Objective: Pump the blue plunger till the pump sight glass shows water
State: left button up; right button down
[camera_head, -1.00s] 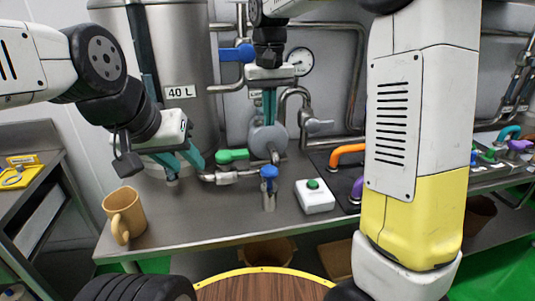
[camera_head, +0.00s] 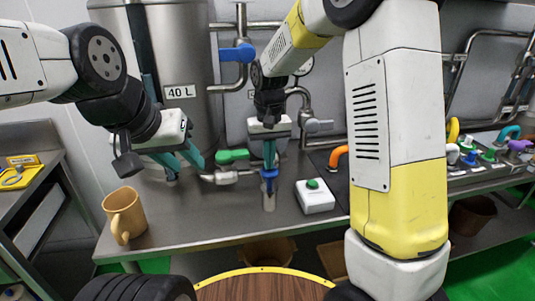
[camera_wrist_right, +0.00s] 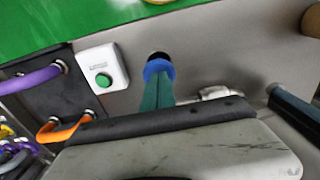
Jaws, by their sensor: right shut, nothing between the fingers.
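The blue plunger (camera_head: 269,174) tops a short metal cylinder (camera_head: 269,199) on the counter, left of the white button box. My right gripper (camera_head: 270,165) points down with its fingers shut and its tips at the top of the plunger. In the right wrist view the shut fingers (camera_wrist_right: 157,92) reach the blue plunger cap (camera_wrist_right: 158,68) and cover part of it. My left gripper (camera_head: 185,165) hangs over the counter near the tank, its two teal fingers apart and empty. I cannot make out a sight glass or any water in it.
A white box with a green button (camera_head: 314,196) stands just right of the plunger. A tan mug (camera_head: 124,215) is at the counter's left. A green-handled valve (camera_head: 232,156) and the 40 L tank (camera_head: 180,60) are behind.

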aim_at(269, 172)
jog(key=shift+f, duration=0.25)
jog(key=shift+s+f, duration=0.1)
jog(key=shift+f, duration=1.8)
jog(key=shift+r, duration=0.1)
jog(key=shift+r, duration=0.4)
notch_tip(269, 172, up, 14)
jog(key=shift+f, duration=0.2)
notch_tip(269, 172, up, 4)
jog(key=shift+f, duration=0.25)
